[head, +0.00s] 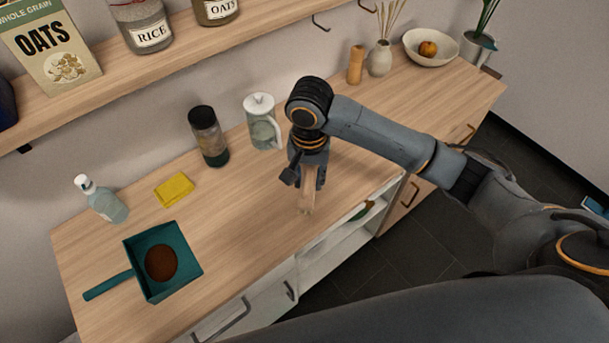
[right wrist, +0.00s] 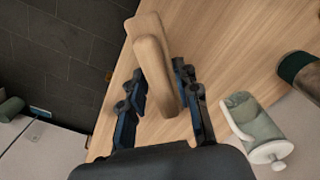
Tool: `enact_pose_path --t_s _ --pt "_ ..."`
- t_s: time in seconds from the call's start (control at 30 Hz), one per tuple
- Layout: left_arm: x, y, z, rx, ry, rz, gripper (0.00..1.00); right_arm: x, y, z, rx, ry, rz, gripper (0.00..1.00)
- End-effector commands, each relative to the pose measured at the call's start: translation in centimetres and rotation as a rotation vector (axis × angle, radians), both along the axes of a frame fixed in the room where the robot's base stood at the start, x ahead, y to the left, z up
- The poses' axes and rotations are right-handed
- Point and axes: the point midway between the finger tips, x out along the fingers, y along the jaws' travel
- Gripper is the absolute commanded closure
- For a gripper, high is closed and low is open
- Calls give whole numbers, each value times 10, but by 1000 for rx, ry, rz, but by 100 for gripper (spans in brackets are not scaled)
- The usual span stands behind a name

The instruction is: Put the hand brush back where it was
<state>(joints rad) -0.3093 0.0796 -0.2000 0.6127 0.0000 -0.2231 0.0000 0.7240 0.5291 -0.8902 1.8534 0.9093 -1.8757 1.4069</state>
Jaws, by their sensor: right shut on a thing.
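My right gripper (head: 306,184) points down over the middle of the counter, near its front edge. It is shut on the hand brush (head: 306,204), whose pale wooden body shows below the fingers. In the right wrist view the wooden brush (right wrist: 152,55) runs between the two fingers (right wrist: 163,95). Its bristles are not clearly visible, and I cannot tell whether it touches the counter. A teal dustpan (head: 190,252) with a brown heap (head: 161,263) in it lies at the front left of the wooden counter (head: 240,215). My left gripper is out of view.
Behind the brush stand a glass jug (head: 264,132) and a dark-lidded jar (head: 208,138). A yellow cloth (head: 174,189) and a soap bottle (head: 103,200) are at the left. A bowl (head: 431,48) and a vase (head: 379,59) stand at the back right. A shelf (head: 180,40) overhangs the counter.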

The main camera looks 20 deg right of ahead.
Motion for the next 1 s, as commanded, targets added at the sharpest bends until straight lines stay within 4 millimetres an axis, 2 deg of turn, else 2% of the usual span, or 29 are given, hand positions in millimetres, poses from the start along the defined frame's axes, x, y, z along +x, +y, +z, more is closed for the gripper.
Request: enact_pose_path --t_s 0.07,0.1,0.33,0.57,0.73,1.0 --pt "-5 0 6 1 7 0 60 19 -3 -7 -1 2 -2 94" --pt "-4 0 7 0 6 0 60 24 -3 -17 0 4 -1 94" --pt "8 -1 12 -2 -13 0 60 52 -6 -51 1 0 2 94" --pt "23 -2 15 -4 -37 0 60 63 -8 -66 0 1 3 94" --pt "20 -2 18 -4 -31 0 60 63 -8 -90 0 1 4 94" --pt "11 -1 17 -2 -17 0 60 63 -8 -96 1 -2 5 94"
